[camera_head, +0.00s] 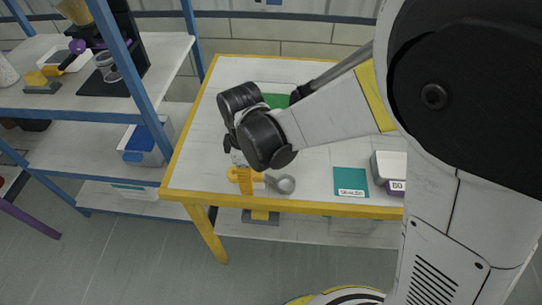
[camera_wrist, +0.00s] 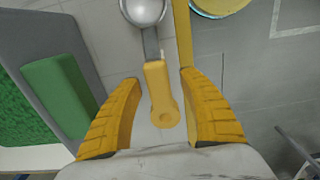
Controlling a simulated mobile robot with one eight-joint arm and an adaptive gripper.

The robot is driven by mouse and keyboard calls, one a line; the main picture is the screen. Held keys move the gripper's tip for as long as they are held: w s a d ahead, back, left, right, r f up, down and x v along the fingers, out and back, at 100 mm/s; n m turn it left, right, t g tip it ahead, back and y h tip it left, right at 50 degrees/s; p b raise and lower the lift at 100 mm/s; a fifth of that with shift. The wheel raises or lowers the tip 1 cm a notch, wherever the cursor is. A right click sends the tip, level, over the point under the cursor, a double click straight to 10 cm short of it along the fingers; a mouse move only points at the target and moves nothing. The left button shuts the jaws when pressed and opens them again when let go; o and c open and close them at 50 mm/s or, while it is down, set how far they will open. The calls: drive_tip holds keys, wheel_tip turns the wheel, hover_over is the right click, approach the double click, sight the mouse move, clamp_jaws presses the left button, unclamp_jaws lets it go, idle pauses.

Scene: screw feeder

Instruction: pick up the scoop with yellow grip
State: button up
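The scoop with the yellow grip lies near the front edge of the table; its round metal bowl (camera_head: 285,184) shows to the right of my gripper (camera_head: 243,180). In the wrist view the scoop's yellow grip (camera_wrist: 158,92) points down between my two yellow fingers, with the bowl at the top. My gripper (camera_wrist: 163,84) is open, with a visible gap between each finger and the grip. In the head view my fingers partly hide the grip. I cannot tell the exact height of the fingers above the table.
The yellow-edged table (camera_head: 205,130) has a teal labelled mat (camera_head: 350,180) and a pale container (camera_head: 388,165) to the right. A green item (camera_head: 276,101) lies farther back, partly hidden by my arm. A blue-framed shelf (camera_head: 80,150) stands at left.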

clamp_jaws()
drive_tip(key=shift+r, duration=0.1)
